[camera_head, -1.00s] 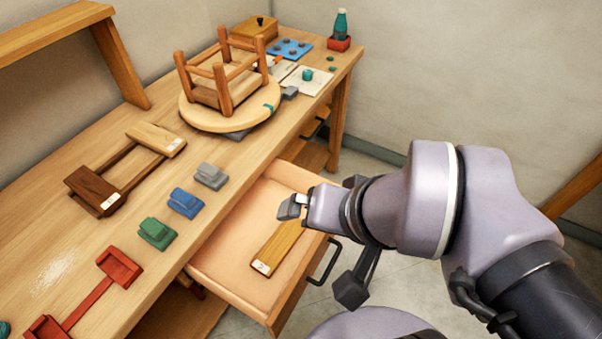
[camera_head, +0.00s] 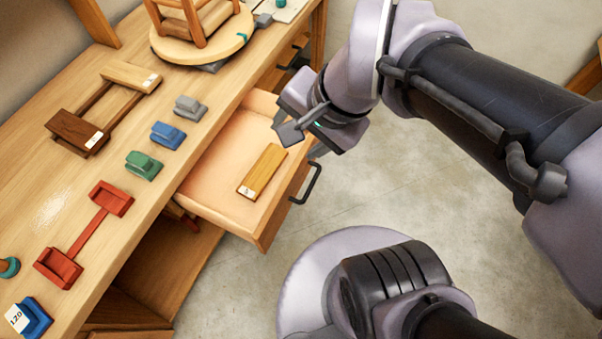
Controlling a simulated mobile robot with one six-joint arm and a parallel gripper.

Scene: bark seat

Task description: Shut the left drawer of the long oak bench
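The long oak bench (camera_head: 60,135) runs diagonally across the left of the view. One of its drawers (camera_head: 213,160) is pulled well out below the front edge, over the floor. A flat wooden bar (camera_head: 262,171) with a small white label lies inside it. The drawer's dark bar handle (camera_head: 312,184) is on its front panel. My gripper (camera_head: 312,134) is above the drawer's far front corner, beyond the handle in the picture, and hides part of that corner. No object shows in it. I cannot tell whether it touches the drawer or how far its fingers are apart.
The floor (camera_head: 400,190) beyond the drawer front is clear.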

